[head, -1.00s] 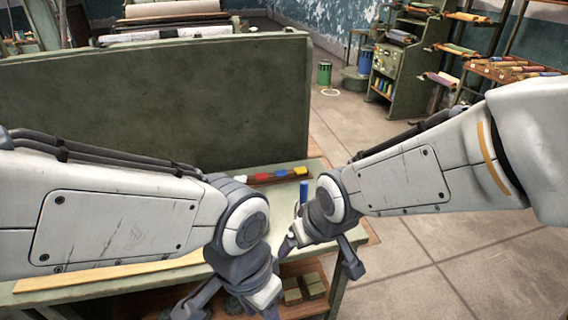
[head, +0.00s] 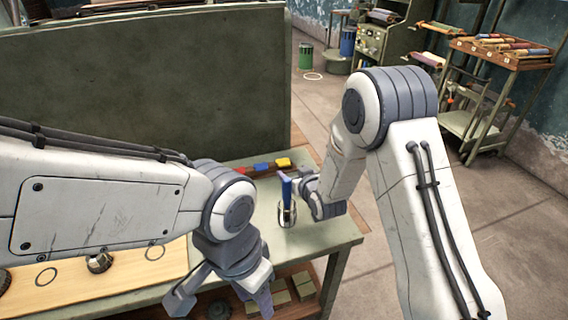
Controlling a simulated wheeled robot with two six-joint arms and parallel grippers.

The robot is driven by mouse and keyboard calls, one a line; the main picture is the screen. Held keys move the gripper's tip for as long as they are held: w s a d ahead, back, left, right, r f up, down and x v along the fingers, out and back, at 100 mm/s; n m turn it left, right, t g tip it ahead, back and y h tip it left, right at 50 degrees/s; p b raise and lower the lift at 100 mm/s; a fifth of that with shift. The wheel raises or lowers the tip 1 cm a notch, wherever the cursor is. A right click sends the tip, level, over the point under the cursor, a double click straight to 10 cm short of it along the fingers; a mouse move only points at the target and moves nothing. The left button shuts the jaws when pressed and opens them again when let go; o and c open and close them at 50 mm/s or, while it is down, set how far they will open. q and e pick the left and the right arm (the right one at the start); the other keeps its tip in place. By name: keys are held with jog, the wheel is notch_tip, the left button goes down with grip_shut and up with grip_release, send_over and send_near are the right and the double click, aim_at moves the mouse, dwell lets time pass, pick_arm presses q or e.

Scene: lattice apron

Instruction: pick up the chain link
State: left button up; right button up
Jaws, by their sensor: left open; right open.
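A small silvery loop (head: 287,215), which looks like the chain link, is at the foot of an upright blue piece (head: 286,190) on the pale green bench top. My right gripper (head: 297,183) is open beside the blue piece, just above the loop; its fingers are small and partly hidden, so I cannot tell whether they touch anything. My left gripper (head: 220,298) is open and empty, pointing down in front of the bench's front edge, lower left of the loop.
A tall green panel (head: 150,90) stands along the back of the bench (head: 325,240). A row of red, blue and yellow blocks (head: 262,167) lies behind the loop. A wooden board (head: 120,270) with dark knobs is at left. Blocks (head: 290,290) sit on the shelf below.

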aim_at(285, 166)
jog(key=shift+w+a+f, duration=0.1)
jog(key=shift+a+f, duration=0.05)
jog(key=shift+f, duration=0.45)
jog(key=shift+x, duration=0.9)
jog(key=p+x, duration=0.1)
jog(key=x, duration=0.4)
jog(key=shift+w, duration=0.15)
jog(key=shift+c, duration=0.3)
jog(key=shift+r, duration=0.1)
grip_shut()
